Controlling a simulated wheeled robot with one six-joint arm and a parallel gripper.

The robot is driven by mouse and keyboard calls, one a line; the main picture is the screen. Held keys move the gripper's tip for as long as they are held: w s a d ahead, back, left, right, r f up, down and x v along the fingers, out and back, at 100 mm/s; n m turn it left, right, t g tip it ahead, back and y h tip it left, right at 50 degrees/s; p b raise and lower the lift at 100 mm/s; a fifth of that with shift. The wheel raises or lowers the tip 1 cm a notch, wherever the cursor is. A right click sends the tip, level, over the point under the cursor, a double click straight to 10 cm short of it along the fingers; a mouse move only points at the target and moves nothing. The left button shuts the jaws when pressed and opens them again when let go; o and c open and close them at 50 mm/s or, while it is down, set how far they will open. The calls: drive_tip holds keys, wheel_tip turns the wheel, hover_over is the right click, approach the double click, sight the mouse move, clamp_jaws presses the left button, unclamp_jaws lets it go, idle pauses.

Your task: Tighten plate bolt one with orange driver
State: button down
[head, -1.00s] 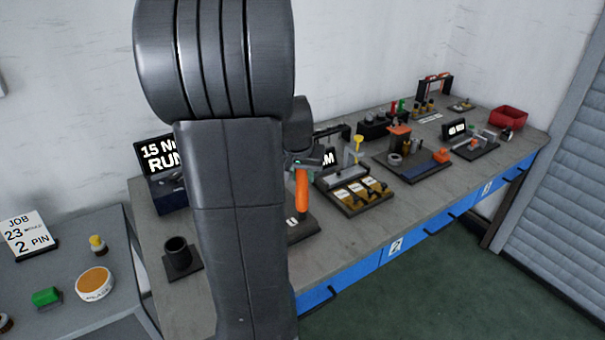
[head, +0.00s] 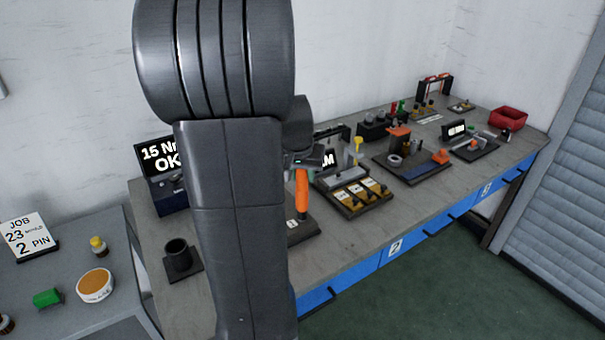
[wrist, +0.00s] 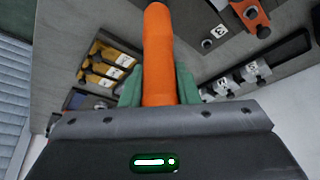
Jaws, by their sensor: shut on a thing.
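My gripper (head: 303,162) is shut on the orange driver (head: 302,190), which hangs upright below it in the head view. In the wrist view, the green-padded fingers (wrist: 158,88) close on both sides of the orange handle (wrist: 158,40). The driver's lower end is over a dark plate (head: 304,226) with a white number label. Plate bolt one and the driver's tip cannot be made out; my arm covers part of the plate. A display box (head: 160,158) at the left back of the bench reads "15 Nm OK".
A tray with yellow-brown numbered blocks (head: 362,194) stands close right of the driver. A dark cup (head: 178,257) stands at the bench's left front. More fixtures and a red bin (head: 508,118) lie farther right. The bench's front strip is clear.

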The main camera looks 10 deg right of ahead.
drive_tip(key=shift+r+p, duration=1.35)
drive_tip(key=shift+r, duration=0.8)
